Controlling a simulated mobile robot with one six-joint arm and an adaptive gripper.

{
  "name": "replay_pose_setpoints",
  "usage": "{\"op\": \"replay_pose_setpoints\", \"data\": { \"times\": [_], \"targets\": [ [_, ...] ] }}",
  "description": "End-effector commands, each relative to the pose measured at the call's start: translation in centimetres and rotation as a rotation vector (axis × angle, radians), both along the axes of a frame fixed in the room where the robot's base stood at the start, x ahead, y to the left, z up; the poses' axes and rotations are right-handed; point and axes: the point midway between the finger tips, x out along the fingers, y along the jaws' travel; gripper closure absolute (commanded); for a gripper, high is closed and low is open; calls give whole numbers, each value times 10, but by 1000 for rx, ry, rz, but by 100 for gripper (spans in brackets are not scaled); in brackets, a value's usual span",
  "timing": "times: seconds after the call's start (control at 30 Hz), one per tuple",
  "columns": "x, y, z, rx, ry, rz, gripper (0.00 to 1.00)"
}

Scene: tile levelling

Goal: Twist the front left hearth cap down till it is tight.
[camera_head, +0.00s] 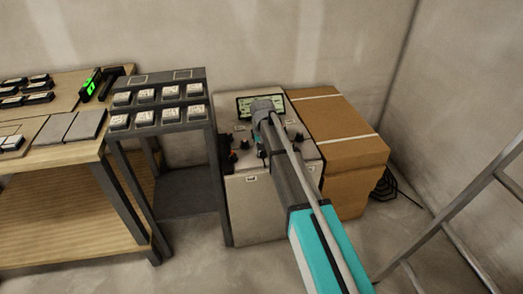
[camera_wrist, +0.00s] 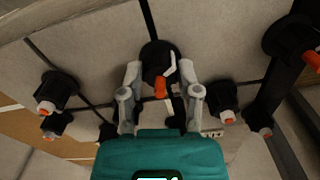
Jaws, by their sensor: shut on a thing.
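The tiled hearth (camera_head: 254,200) stands against the back wall in the head view, with several black caps on its top. In the wrist view my gripper (camera_wrist: 160,78) has one finger on each side of a black cap (camera_wrist: 155,52) with an orange stem and is shut on it. A light pointer-like piece shows beside the stem. The cap sits at a tile joint. My arm hides this cap in the head view, and I cannot tell how tight it is.
Other caps stand close by, at the left (camera_wrist: 57,88) and right (camera_wrist: 226,104) in the wrist view. A cardboard box (camera_head: 350,140) adjoins the hearth's right side. A dark rack (camera_head: 180,128) stands left, and a ladder (camera_head: 462,205) is at the right.

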Motion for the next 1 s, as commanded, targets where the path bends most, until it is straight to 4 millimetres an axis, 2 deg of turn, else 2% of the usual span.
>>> {"op": "replay_pose_setpoints", "data": {
  "times": [0.3, 0.33, 0.5, 1.0],
  "targets": [
    [0, 0, 0, 0, 1, 13, 100],
    [0, 0, 0, 0, 1, 12, 54],
    [0, 0, 0, 0, 0, 12, 23],
    [0, 0, 0, 0, 0, 11, 21]
  ]
}}
